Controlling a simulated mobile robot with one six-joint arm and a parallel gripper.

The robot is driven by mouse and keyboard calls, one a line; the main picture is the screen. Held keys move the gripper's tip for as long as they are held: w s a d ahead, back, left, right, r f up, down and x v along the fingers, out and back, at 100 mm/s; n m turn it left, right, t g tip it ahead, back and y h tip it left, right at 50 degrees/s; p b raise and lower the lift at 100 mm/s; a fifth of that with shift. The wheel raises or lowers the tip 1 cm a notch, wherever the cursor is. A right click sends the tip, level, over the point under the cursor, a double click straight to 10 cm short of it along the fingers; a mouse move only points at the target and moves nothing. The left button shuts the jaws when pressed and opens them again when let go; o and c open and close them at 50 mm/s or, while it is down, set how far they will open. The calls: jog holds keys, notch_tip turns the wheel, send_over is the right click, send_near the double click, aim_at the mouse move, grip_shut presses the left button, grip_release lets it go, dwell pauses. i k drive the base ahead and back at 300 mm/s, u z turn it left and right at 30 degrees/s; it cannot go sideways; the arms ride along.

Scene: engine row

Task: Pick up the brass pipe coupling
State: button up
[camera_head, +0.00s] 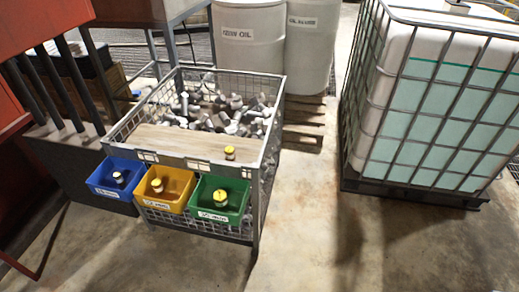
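A small brass-yellow piece (229,152), probably the brass pipe coupling, sits on the wooden board (180,141) across the front of the wire-mesh crate (262,200). My gripper is not in view.
The blue bin (101,190), yellow bin (178,203) and green bin (236,214) hang on the crate's front. Grey metal parts (220,118) fill its back. White drums (248,45) stand behind, and a caged tank (425,120) stands right. The concrete floor (330,250) in front is clear.

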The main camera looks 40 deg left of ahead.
aim_at(229, 151)
jog(key=u, duration=0.6)
jog(key=k, duration=0.15)
jog(key=z, duration=2)
jog(key=k, duration=1.7)
jog(key=u, duration=1.05)
